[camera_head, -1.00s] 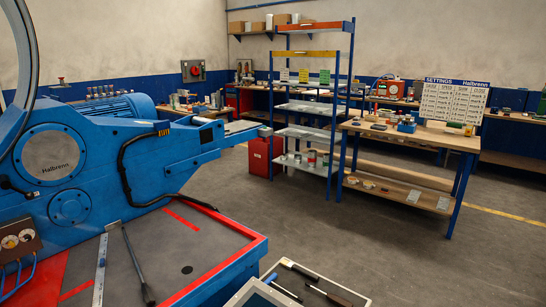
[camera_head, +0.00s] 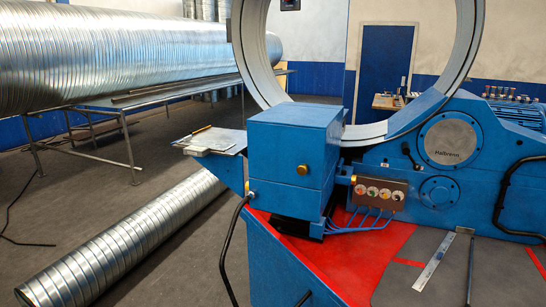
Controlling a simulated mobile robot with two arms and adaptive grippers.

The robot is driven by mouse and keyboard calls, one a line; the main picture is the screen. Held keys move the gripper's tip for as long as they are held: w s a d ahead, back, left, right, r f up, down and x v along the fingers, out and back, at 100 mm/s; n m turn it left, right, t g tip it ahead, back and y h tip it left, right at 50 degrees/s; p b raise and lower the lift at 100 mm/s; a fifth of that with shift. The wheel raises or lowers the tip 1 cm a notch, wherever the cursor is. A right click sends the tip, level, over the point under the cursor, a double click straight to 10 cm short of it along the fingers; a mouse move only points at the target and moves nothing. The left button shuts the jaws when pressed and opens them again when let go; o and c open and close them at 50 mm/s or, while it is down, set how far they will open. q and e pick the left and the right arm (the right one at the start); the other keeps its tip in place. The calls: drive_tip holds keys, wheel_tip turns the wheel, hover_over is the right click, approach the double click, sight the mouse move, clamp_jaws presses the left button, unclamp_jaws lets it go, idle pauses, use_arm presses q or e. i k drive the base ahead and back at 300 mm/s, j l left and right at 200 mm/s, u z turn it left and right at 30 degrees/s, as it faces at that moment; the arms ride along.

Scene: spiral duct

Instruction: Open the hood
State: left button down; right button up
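The blue machine (camera_head: 385,160) stands on the right. A blue box-shaped housing (camera_head: 290,135), which appears to be the hood, sits at its left end, in front of the large grey ring (camera_head: 262,75). A round brass knob (camera_head: 302,169) is on its front face. The housing looks closed, with a seam around its upper part; its inside is hidden. Neither of my grippers is in view.
A gauge panel (camera_head: 380,192) with blue hoses sits right of the housing. A steel ruler (camera_head: 435,262) lies on the machine bed. A shelf with papers (camera_head: 208,140) juts out left. A spiral duct (camera_head: 135,235) lies on the floor; a larger one (camera_head: 110,60) rests on a rack.

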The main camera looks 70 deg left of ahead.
sight(297, 146)
drive_tip(key=u, duration=2.15)
